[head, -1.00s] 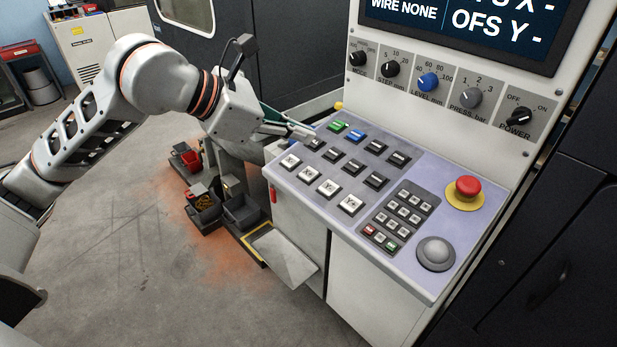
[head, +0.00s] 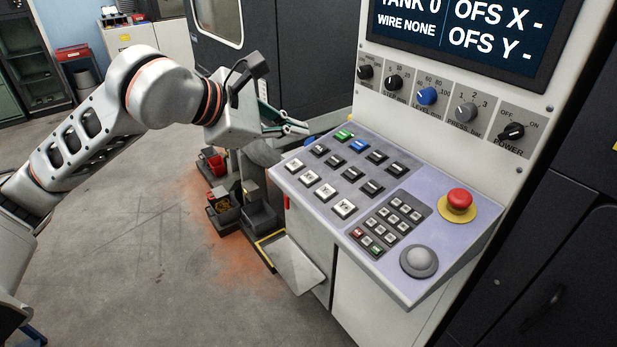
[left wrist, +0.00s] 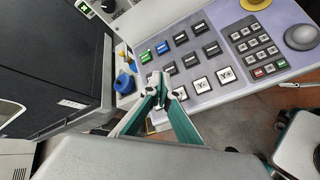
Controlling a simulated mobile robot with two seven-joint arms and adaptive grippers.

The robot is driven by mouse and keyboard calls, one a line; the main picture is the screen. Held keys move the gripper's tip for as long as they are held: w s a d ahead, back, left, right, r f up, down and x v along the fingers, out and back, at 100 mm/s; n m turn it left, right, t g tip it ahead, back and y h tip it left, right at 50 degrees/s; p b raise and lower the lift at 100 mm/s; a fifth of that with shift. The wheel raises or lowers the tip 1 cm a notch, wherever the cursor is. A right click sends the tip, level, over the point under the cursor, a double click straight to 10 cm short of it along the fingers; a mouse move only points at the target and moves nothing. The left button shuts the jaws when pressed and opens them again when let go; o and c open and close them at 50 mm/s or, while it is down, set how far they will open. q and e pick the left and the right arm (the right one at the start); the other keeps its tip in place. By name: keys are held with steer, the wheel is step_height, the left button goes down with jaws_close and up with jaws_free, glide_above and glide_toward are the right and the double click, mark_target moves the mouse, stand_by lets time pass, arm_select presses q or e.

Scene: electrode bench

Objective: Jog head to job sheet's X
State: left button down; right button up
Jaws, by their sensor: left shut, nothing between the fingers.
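The control panel (head: 455,232) carries a row of white jog keys. The nearest three are the X key (head: 309,178), a Y key (head: 325,192) and the Y+ key (head: 344,208); another white key (head: 293,165) sits at the row's left end. Lettering is small. The screen (head: 470,30) reads "TANK 0", "WIRE NONE", "OFS X -" and "OFS Y -". My left gripper (head: 300,127) is shut and empty, beyond the panel's far left edge. In the left wrist view, its fingertips (left wrist: 160,88) overlap the key area and partly hide white keys. No job sheet can be made out. My right gripper is not visible.
Above the keys are several knobs, including a blue one (head: 427,96). The red emergency button (head: 459,199) and grey dome (head: 419,261) are at the panel's right. Open bins (head: 262,217) stand on the floor left of the panel.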

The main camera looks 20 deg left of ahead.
mark_target(309, 178)
arm_select(q)
steer(key=f+b, duration=0.1)
steer(key=f, duration=0.1)
steer(key=f+b, duration=0.2)
steer(key=f, duration=0.1)
steer(key=w+d+f+b, duration=0.1)
steer(key=f, duration=0.2)
steer(key=shift+w, duration=0.1)
steer(key=shift+w+f+b, duration=0.1)
steer(key=shift+f+b, duration=0.2)
steer(key=shift+b, duration=0.2)
steer(key=shift+f, duration=0.15)
stand_by(1.1)
steer(key=shift+w+d+f+b, duration=0.1)
steer(key=shift+f+b, duration=0.2)
steer(key=shift+b, duration=0.05)
steer(key=shift+f+b, duration=0.3)
steer(key=shift+f, duration=0.1)
stand_by(0.9)
steer(key=shift+r+p, duration=0.4)
steer(key=shift+r, duration=0.4)
